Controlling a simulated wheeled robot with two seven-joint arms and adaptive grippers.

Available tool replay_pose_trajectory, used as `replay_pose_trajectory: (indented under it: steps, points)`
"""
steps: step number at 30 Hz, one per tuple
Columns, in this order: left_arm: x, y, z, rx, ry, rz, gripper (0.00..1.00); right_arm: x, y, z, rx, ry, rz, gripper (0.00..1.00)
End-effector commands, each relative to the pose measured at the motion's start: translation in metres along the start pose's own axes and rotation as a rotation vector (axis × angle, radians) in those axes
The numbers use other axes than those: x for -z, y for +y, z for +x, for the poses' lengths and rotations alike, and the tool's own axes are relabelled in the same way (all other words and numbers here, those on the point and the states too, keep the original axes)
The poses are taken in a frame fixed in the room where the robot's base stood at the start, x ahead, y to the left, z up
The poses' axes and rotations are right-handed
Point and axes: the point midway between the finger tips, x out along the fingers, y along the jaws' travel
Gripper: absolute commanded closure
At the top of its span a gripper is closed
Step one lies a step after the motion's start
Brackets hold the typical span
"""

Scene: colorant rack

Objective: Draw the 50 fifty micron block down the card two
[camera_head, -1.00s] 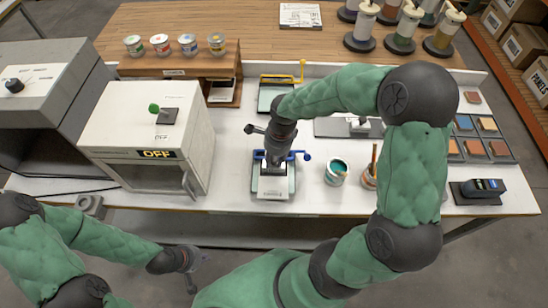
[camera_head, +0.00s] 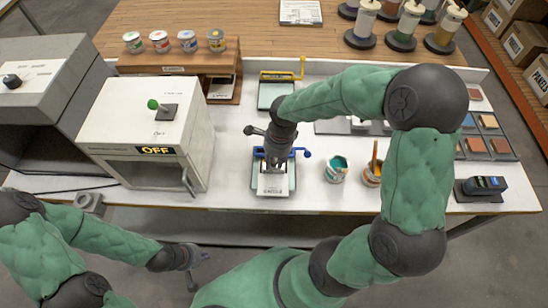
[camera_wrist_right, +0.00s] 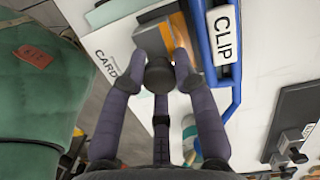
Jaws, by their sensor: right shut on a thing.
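A white card (camera_head: 272,184) lies on a plate held by a blue clip (camera_head: 306,153) in the middle of the bench. In the right wrist view the card (camera_wrist_right: 104,58) shows the letters "CARD"; its number is not readable. The clip's bar (camera_wrist_right: 225,35) reads "CLIP". My right gripper (camera_head: 273,162) is over the card near the clip. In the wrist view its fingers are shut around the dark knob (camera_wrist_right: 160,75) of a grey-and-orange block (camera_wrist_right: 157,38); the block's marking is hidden. My left gripper (camera_head: 195,268) hangs low in front of the bench; its fingers are unclear.
A teal paint cup (camera_head: 336,168) and a cup with a stick (camera_head: 372,172) stand right of the card. A second plate with a yellow clip (camera_head: 282,75) lies behind. A white oven marked OFF (camera_head: 150,130) stands left. A dark device (camera_head: 480,188) sits at right.

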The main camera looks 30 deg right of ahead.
Motion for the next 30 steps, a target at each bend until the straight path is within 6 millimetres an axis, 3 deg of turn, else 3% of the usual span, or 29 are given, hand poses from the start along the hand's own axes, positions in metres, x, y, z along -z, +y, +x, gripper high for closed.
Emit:
replay_pose_trajectory:
  steps: [30]
  points:
    - [0.0, -0.002, 0.005, 0.0, 0.0, 0.0, 1.0, -0.005, 0.024, 0.0, -0.004, 0.001, -0.001, 1.0]
